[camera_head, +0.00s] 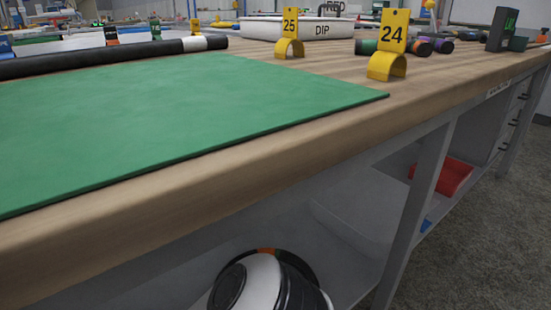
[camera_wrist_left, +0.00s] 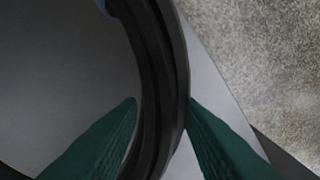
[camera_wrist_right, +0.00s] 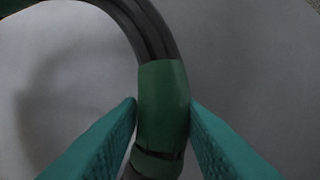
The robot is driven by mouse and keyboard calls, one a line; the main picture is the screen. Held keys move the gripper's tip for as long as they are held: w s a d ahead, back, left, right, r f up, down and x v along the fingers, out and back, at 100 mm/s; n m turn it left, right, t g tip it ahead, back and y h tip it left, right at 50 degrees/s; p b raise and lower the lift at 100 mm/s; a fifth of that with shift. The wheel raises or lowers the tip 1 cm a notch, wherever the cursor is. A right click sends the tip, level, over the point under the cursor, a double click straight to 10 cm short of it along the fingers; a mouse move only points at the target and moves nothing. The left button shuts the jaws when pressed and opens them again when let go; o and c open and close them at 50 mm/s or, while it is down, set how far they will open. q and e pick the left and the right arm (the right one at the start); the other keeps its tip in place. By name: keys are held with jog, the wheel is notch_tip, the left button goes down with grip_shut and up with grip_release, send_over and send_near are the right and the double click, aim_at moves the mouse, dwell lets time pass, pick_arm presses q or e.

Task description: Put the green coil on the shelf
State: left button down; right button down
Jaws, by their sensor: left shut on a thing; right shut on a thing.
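The green coil (camera_wrist_right: 163,85), a black hose loop with a green band, shows in the right wrist view. My right gripper (camera_wrist_right: 163,108) is shut on that band, one fingertip on each side. In the left wrist view, my left gripper (camera_wrist_left: 162,104) is shut on black hose strands (camera_wrist_left: 165,65), which appear to belong to the same coil; no green shows on that stretch. Grey surface lies behind the hose in both wrist views; the gap to it is unclear. In the head view the grey lower shelf (camera_head: 352,215) runs under the bench; neither gripper shows there.
The wooden bench top (camera_head: 300,110) overhangs the shelf, with a grey leg (camera_head: 415,205) at its front. A red bin (camera_head: 455,177) stands further right. A black arc with an orange patch (camera_head: 265,250) shows behind my arm. Yellow stands 25 (camera_head: 290,25) and 24 (camera_head: 393,35) are on top.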

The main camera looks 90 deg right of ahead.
pick_arm(q)
jog(key=shift+f, duration=0.1)
pick_arm(e)
jog(key=shift+f, duration=0.1)
